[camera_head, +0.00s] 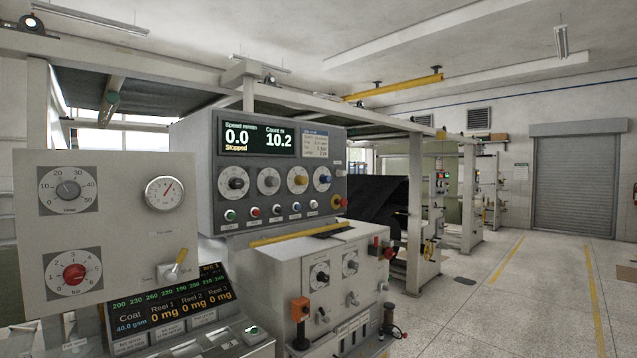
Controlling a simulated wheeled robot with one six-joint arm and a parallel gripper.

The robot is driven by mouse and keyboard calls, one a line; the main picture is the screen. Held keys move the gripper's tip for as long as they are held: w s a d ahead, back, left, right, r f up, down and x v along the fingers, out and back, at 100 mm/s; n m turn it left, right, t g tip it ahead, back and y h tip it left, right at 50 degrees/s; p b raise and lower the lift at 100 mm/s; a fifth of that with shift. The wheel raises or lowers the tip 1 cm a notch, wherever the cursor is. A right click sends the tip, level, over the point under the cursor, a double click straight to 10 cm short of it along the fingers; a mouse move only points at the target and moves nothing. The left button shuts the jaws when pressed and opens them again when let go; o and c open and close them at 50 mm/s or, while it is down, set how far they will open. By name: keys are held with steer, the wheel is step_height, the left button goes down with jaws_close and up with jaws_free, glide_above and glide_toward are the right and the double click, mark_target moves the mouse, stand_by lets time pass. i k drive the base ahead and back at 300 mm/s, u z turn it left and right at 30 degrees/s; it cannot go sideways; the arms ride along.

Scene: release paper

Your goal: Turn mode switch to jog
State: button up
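A dark grey control panel (210,211) stands left of centre in the head view. Its screen (258,138) reads speed 0.0, "Stopped", and count 10.2. Below the screen is a row of round dials with knobs: a black knob (235,183), a grey knob (269,181), a yellow knob (298,179) and a blue knob (324,179). Their labels are too small to read, so I cannot tell which is the mode switch or where it points. Below the dials is a row of coloured push buttons (254,211). My gripper is not in view.
A pale panel (120,190) with dials, a red knob (74,274) and a gauge (164,193) stands close at the left. A lower cabinet (290,262) stands centre. Open floor (535,290) lies right.

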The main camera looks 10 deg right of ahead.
mark_target(269, 181)
steer(key=z, duration=0.35)
steer(key=i, duration=0.9)
steer(key=u, duration=0.5)
steer(key=i, duration=0.65)
steer(key=u, duration=0.65)
